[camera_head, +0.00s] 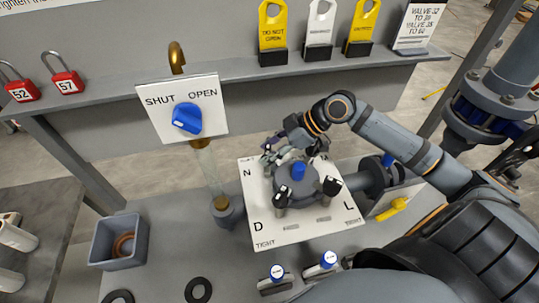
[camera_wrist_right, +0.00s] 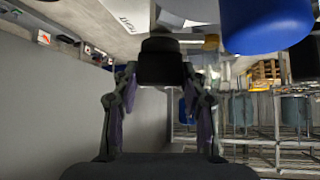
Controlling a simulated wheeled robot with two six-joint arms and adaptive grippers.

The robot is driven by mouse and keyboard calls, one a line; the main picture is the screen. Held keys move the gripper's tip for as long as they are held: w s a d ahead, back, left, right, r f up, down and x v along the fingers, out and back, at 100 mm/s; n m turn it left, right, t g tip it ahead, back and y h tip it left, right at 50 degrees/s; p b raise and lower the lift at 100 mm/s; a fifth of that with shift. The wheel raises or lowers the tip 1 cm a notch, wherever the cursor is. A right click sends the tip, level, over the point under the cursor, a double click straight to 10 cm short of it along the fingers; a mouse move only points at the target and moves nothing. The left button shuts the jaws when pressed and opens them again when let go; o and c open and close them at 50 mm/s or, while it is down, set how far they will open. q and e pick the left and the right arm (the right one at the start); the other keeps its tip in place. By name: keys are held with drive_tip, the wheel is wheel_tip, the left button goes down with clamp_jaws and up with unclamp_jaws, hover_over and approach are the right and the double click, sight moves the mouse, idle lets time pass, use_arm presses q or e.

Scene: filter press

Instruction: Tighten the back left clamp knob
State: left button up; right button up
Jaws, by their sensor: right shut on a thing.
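The round grey filter housing (camera_head: 308,185) with a blue cap (camera_head: 298,170) stands on a white plate (camera_head: 262,228) marked with letters and "TIGHT". Black clamp knobs show at its front left (camera_head: 281,196) and front right (camera_head: 332,184). My right gripper (camera_head: 272,152) reaches over from the right to the back left corner of the housing and hides the knob there. In the wrist view, my right gripper (camera_wrist_right: 160,85) is shut on a black knob (camera_wrist_right: 160,62), with a finger on each side. A large blue cylinder (camera_wrist_right: 262,22) is close on the right. My left gripper is not in view.
A blue valve handle (camera_head: 187,118) on a SHUT/OPEN plate stands left of the housing. A shelf behind holds red padlocks (camera_head: 66,80) and yellow tags (camera_head: 272,22).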

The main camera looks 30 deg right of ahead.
drive_tip(key=n+g+y+b, duration=0.1)
drive_tip(key=n+g, duration=0.1)
drive_tip(key=n, duration=0.1)
drive_tip(key=shift+w+b, duration=0.15)
drive_tip(key=shift+b, duration=0.2)
drive_tip(key=shift+n+g, duration=0.9)
drive_tip(key=shift+n, duration=0.3)
drive_tip(key=shift+n+g+b, duration=0.3)
drive_tip(key=shift+n+g, duration=0.6)
drive_tip(key=shift+n, duration=0.2)
drive_tip(key=o, duration=1.1)
drive_tip(key=shift+o, duration=0.2)
